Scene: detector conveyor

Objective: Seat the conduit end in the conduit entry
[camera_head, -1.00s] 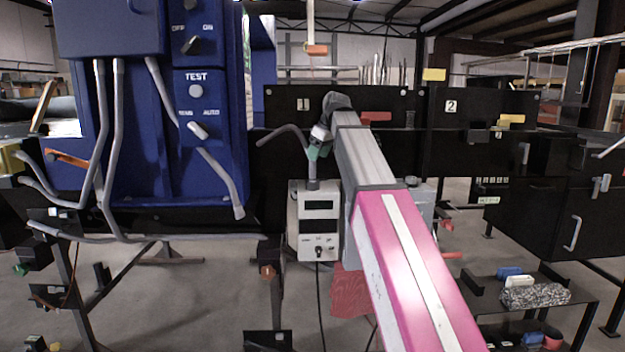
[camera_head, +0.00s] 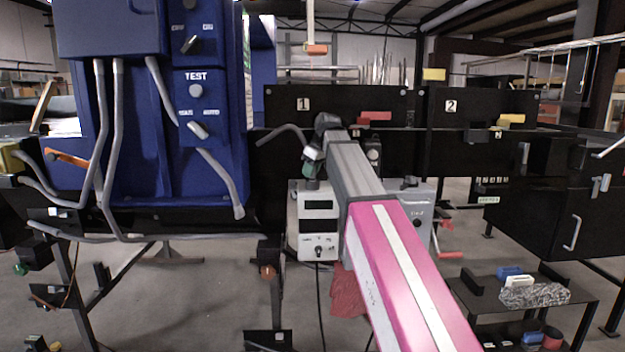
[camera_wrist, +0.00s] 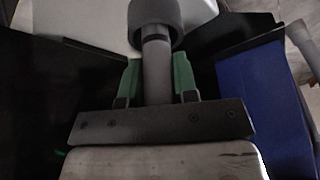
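The grey conduit (camera_head: 287,130) curves in from the left, beside the blue cabinet, and runs down to my gripper (camera_head: 312,160) in the head view. My gripper has green fingers and is just above the white meter box (camera_head: 318,225). In the wrist view my gripper (camera_wrist: 157,82) is shut on a grey tube (camera_wrist: 156,65), the conduit, with a finger on each side. The tube lines up with a wider dark grey collar (camera_wrist: 155,14), which looks like the conduit entry. I cannot tell whether the tube is inside it or only overlaps it in view. My arm hides part of the box.
The blue cabinet (camera_head: 130,150) with switches and hanging conduits stands at the left. Black panels marked 1 (camera_head: 285,106) and 2 (camera_head: 480,100) stand behind. A grey box with a red crank (camera_head: 450,255) is right of my arm. A low black table (camera_head: 550,305) stands at the lower right.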

